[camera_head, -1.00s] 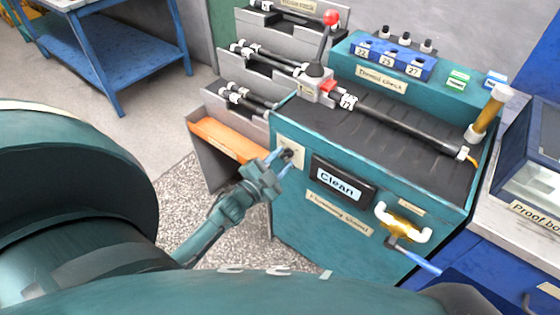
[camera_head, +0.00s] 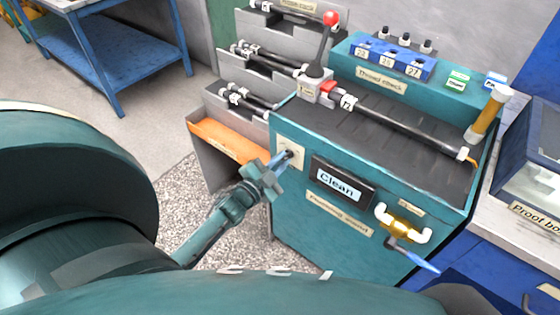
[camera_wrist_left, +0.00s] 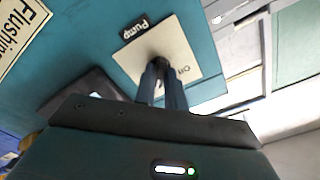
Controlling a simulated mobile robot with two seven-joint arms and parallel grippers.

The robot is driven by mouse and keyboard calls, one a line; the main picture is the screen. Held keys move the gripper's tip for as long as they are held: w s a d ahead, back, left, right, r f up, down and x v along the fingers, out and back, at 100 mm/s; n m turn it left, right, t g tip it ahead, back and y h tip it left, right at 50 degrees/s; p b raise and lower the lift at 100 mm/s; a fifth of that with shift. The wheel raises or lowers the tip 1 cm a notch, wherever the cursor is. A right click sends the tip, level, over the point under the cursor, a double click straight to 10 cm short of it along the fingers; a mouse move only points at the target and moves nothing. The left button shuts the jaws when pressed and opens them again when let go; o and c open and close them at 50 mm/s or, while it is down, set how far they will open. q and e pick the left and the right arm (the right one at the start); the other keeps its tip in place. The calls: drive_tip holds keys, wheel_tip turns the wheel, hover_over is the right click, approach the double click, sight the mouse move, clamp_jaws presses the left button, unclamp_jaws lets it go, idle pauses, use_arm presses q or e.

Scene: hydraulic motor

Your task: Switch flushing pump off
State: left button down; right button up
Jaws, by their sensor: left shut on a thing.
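The pump switch is a dark knob on a cream plate (camera_head: 283,146) at the left end of the teal flushing stand's front. In the left wrist view the plate (camera_wrist_left: 186,50) carries the word "On", with a black "Pump" label (camera_wrist_left: 134,30) beside it. My left gripper (camera_head: 284,158) is at the plate with its blue fingers close together. In the left wrist view its fingers (camera_wrist_left: 162,78) are shut on the dark knob (camera_wrist_left: 160,52), which they partly hide. The knob's exact angle cannot be told. My right gripper is not in view.
A "Clean" display (camera_head: 342,183) sits just right of the switch. A brass valve (camera_head: 402,227) with a blue handle is farther right. A long black cylinder (camera_head: 405,127) lies on the stand top. An orange-fronted bin (camera_head: 226,139) stands close left.

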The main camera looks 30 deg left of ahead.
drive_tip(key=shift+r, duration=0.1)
use_arm(q)
drive_tip(key=shift+n+p, duration=0.55)
drive_tip(key=shift+n, duration=0.45)
drive_tip(key=shift+n+p, duration=0.35)
drive_tip(key=shift+n, duration=0.55)
drive_tip(key=n+p, duration=0.1)
drive_tip(key=n, duration=0.1)
drive_tip(key=shift+n, duration=0.4)
drive_tip(key=n, duration=0.4)
drive_tip(key=shift+p, duration=0.35)
drive_tip(key=n, duration=0.3)
drive_tip(key=shift+n, duration=2)
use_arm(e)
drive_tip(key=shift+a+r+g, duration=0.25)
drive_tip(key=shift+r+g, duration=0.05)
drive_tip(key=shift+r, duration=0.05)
use_arm(q)
drive_tip(key=shift+d, duration=0.1)
